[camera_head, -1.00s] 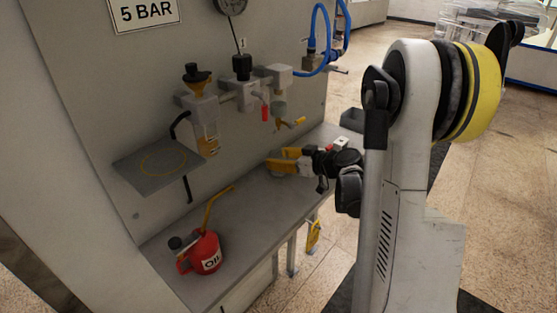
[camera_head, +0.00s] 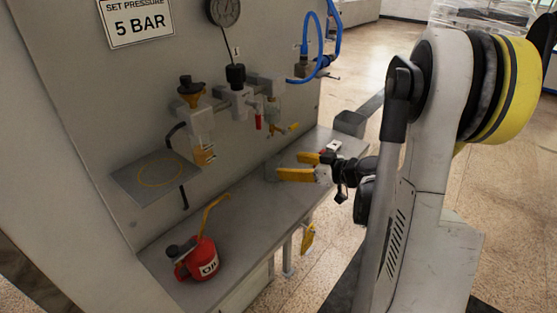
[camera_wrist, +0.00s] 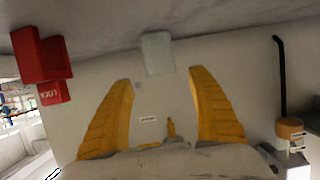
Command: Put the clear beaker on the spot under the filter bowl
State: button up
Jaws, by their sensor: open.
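The clear beaker (camera_wrist: 157,54) shows as a pale, see-through cup against the grey bench surface (camera_wrist: 215,22) in the upside-down wrist view. I cannot make it out in the head view. My gripper (camera_head: 298,166) is low over the far part of the bench, with its yellow fingers spread. In the wrist view the open fingers (camera_wrist: 162,82) are apart on either side of the beaker's line, with nothing between the tips. The filter bowl (camera_head: 204,152), with amber liquid, hangs on the panel. A small grey shelf (camera_head: 128,180) with a yellow ring (camera_head: 160,172) is below and left of it.
A red oil can (camera_head: 202,262) with a yellow spout stands on the near bench (camera_head: 262,228). A red block (camera_wrist: 48,60) is beside the beaker in the wrist view. A black rod (camera_wrist: 280,75) is at right there. Bench room lies between oil can and gripper.

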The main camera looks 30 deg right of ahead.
jog(key=s+a+r+m+g, duration=0.1)
jog(key=s+a+r+g, duration=0.15)
jog(key=a, duration=0.45)
jog(key=s+a+r+m+g, duration=0.1)
jog(key=s+a+r+g, duration=0.1)
jog(key=s+a, duration=0.3)
jog(key=s+a+r+m+g+h, duration=0.1)
jog(key=s+a+h, duration=0.3)
jog(key=s+a, duration=0.4)
jog(key=s+r+m, duration=0.1)
jog(key=s, duration=0.3)
jog(key=shift+s+a+h+p, duration=0.35)
jog(key=shift+a+h, duration=0.05)
